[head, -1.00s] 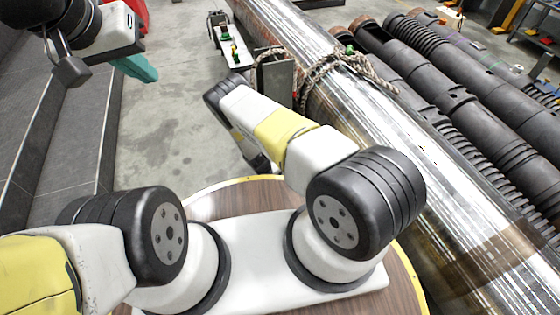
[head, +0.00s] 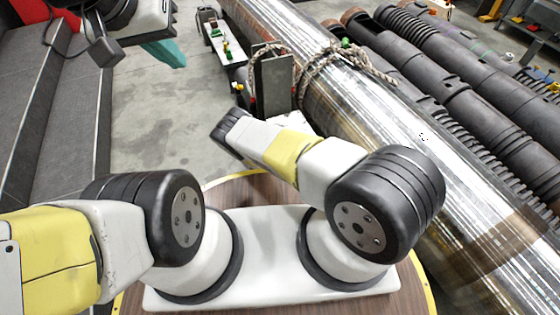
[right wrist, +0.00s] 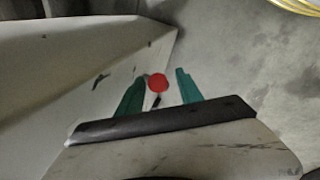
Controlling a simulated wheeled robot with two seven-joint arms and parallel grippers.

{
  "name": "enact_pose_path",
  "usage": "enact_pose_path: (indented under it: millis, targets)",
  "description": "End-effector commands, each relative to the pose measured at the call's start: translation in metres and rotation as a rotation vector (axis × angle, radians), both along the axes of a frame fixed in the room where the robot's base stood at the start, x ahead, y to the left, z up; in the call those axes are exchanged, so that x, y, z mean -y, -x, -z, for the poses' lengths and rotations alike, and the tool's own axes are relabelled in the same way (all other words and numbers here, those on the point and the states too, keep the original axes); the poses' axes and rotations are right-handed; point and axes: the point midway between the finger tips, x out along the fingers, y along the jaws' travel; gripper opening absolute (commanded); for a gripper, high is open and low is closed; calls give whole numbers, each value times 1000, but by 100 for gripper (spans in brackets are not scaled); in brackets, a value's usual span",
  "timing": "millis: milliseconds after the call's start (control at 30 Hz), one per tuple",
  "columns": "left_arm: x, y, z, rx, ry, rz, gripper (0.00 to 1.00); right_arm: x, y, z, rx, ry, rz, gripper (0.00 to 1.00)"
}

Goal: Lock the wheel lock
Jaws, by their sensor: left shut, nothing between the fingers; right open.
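In the right wrist view, a round red knob (right wrist: 157,82) on a short dark stem shows against a pale slanted surface. I cannot tell for sure that it is the wheel lock. My right gripper (right wrist: 161,76) is open, its two teal fingers apart, with the knob seen between them. Whether they touch it is unclear. In the head view, my right gripper is hidden beyond my right arm. My left gripper (head: 166,53) is at the upper left, its teal fingers shut and empty, over the bare floor and far from the knob.
A long shiny metal barrel (head: 400,125) with rope (head: 335,62) around it runs diagonally on the right. Dark ribbed pipes (head: 450,90) lie beyond it. A narrow cart (head: 226,45) and an upright panel (head: 273,80) stand near the barrel. Grey floor (head: 165,110) is clear at left centre.

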Motion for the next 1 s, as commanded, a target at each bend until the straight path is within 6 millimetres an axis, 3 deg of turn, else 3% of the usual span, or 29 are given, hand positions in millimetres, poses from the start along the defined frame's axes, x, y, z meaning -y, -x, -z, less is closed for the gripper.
enact_pose_path:
  millis: [300, 533, 1000]
  targets:
    - [0, 0, 0, 0, 0, 0, 0, 1, -1, 3, 1, -1, 0, 43]
    - [0, 0, 0, 0, 0, 0, 0, 0, -1, 3, 1, -1, 1, 0]
    - [0, 0, 0, 0, 0, 0, 0, 0, -1, 3, 0, 0, 1, 0]
